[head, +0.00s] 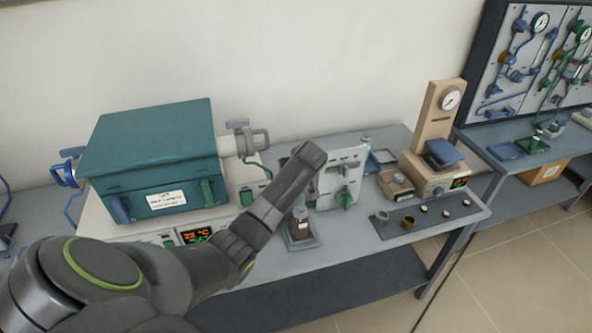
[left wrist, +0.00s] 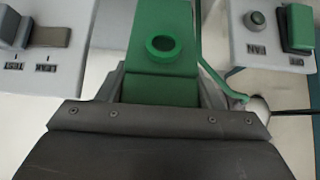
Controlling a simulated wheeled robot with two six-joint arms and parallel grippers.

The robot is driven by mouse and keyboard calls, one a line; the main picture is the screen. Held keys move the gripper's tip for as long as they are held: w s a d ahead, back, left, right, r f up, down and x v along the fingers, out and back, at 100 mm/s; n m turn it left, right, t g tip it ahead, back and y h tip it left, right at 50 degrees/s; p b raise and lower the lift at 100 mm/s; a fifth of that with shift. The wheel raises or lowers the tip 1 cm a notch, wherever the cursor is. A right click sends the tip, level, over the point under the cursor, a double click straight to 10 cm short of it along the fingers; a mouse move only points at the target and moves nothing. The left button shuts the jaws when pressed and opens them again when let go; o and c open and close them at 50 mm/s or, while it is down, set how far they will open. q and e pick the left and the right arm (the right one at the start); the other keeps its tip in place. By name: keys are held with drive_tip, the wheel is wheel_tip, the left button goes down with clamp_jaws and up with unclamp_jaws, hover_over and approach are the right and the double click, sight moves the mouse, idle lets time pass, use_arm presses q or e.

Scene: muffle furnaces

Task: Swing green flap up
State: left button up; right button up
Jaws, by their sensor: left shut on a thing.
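The green flap (left wrist: 165,15) shows in the left wrist view as a flat green piece with a round raised ring on it. My left gripper (left wrist: 165,92) is shut on its lower part, with one grey finger on each side. In the head view my left arm reaches from the lower left across the bench front, and I cannot make out its fingertips or the flap there. My right gripper is in neither view.
A grey switch panel (left wrist: 40,45) and a panel with a button and green rocker (left wrist: 270,35) flank the flap. In the head view a teal furnace (head: 150,150) stands left of my arm; a white panel with green valve (head: 345,180) and small cups (head: 408,222) stand right.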

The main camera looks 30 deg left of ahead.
use_arm(q)
drive_tip(key=shift+w+a+r, duration=0.1)
drive_tip(key=shift+a+r, duration=0.05)
drive_tip(key=shift+r, duration=0.05)
drive_tip(key=o, duration=1.4)
drive_tip(key=shift+f, duration=0.25)
drive_tip(key=b+v, duration=0.2)
drive_tip(key=v, duration=1.5)
drive_tip(key=shift+r+b, duration=0.2)
drive_tip(key=shift+b, duration=0.2)
